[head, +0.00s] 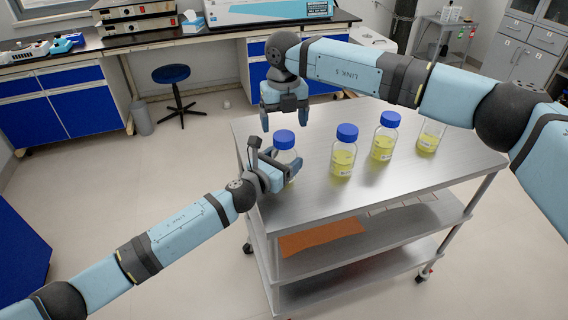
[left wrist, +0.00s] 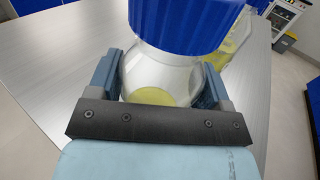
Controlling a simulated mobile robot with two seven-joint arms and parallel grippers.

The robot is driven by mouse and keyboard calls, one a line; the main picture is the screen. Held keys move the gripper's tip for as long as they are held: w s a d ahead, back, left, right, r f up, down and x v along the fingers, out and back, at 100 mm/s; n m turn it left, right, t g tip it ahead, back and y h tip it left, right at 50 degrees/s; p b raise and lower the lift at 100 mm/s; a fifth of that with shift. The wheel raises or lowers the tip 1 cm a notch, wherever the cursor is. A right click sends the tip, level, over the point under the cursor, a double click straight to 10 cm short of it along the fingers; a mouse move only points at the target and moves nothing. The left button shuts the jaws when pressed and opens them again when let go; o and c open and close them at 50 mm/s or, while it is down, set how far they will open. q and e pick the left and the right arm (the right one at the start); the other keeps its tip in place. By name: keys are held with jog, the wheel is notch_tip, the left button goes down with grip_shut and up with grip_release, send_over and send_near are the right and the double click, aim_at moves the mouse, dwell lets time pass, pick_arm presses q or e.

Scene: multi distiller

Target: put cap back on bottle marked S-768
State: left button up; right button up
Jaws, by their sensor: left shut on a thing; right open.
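A clear bottle (head: 286,157) with a blue cap (head: 284,139) stands upright at the left end of the metal cart's top. My left gripper (head: 280,166) is shut around this bottle. In the left wrist view, the bottle (left wrist: 155,75) sits between both fingers below the blue cap (left wrist: 190,20), with yellow liquid low inside. The cap is on or at the bottle's mouth; I cannot tell if it is screwed tight. My right gripper (head: 284,117) is open and empty, just above the cap, fingers pointing down. The label S-768 cannot be read on any bottle.
Two blue-capped bottles of yellow liquid (head: 343,158) (head: 384,141) stand to the right on the cart (head: 400,178). Another bottle (head: 429,136) stands farther right, its top hidden behind my right arm. The cart's front right is clear. A blue stool (head: 171,74) stands behind.

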notch_tip(320, 180, up, 7)
jog(key=shift+r, duration=0.2)
pick_arm(q)
jog(key=o, duration=1.8)
jog(key=shift+c, duration=0.2)
jog(key=v, duration=1.3)
jog(key=shift+s+a+p, duration=0.25)
jog(key=shift+s+p, duration=0.05)
jog(key=shift+p, duration=0.1)
pick_arm(e)
jog(key=shift+r, duration=0.4)
